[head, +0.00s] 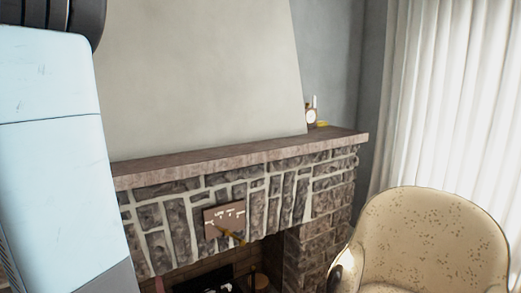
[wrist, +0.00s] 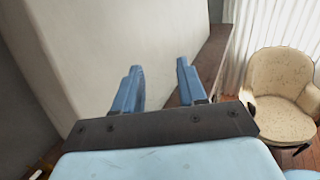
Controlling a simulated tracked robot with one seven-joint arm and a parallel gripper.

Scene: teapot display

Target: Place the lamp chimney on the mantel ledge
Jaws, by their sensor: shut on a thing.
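The mantel ledge (head: 235,155) is a long brownish shelf on top of the stone fireplace in the head view. It also shows in the wrist view (wrist: 213,58), beyond and to the right of my fingers. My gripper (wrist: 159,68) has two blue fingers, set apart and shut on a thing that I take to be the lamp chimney. No outline of the chimney can be made out between the fingers, so its tilt cannot be told. My gripper is outside the head view, where my pale blue arm fills the left side and hides the ledge's left end.
A small clock (head: 311,117), a white upright item and a yellow item stand at the ledge's far right end. The visible rest of the ledge is bare. A beige armchair (head: 430,240) stands at right, before white curtains (head: 440,90). A plaque (head: 224,219) hangs on the stonework.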

